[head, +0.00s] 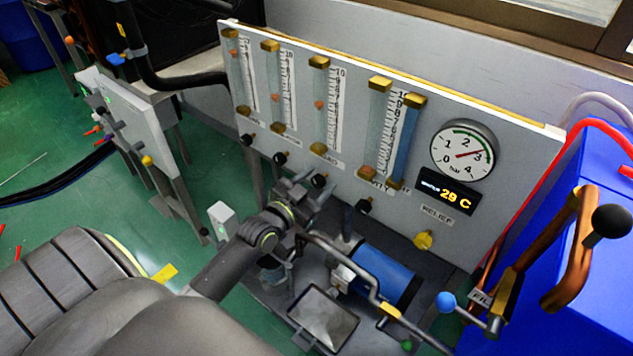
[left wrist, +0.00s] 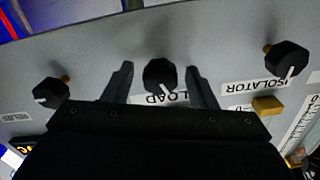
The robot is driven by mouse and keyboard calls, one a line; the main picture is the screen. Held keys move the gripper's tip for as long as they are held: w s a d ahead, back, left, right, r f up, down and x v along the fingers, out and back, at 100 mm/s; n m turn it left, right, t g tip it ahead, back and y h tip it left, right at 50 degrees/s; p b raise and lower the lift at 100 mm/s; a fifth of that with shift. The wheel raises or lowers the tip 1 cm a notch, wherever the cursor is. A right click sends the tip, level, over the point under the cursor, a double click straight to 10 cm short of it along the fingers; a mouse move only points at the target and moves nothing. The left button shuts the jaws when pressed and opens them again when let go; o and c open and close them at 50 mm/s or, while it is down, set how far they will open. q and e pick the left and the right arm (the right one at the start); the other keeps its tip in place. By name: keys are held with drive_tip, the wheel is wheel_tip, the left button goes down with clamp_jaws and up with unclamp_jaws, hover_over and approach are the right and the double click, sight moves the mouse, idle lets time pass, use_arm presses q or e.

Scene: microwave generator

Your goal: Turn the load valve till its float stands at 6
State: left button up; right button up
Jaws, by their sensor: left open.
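The load valve is a black knob with a white mark (left wrist: 160,76), above the upside-down LOAD label in the left wrist view. In the head view the knob (head: 320,181) sits on the grey panel below the third tube from the left. That tube's orange float (head: 319,104) stands a little above mid-height; its exact reading is too small to tell. My left gripper (head: 306,188) is open at the knob. In the left wrist view its fingers (left wrist: 160,88) stand on either side of the knob, with small gaps visible. My right gripper is not in view.
Neighbouring black knobs stand on both sides: the isolator knob (left wrist: 287,58) and another knob (left wrist: 50,92). A round bar gauge (head: 463,150) and a 29 C display (head: 449,193) are on the panel's right. A blue cylinder (head: 383,270) and pipework lie below.

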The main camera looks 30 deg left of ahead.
use_arm(q)
drive_tip(key=c, duration=1)
drive_tip(key=shift+n, duration=0.4)
drive_tip(key=o, duration=1)
drive_tip(key=shift+s, duration=0.15)
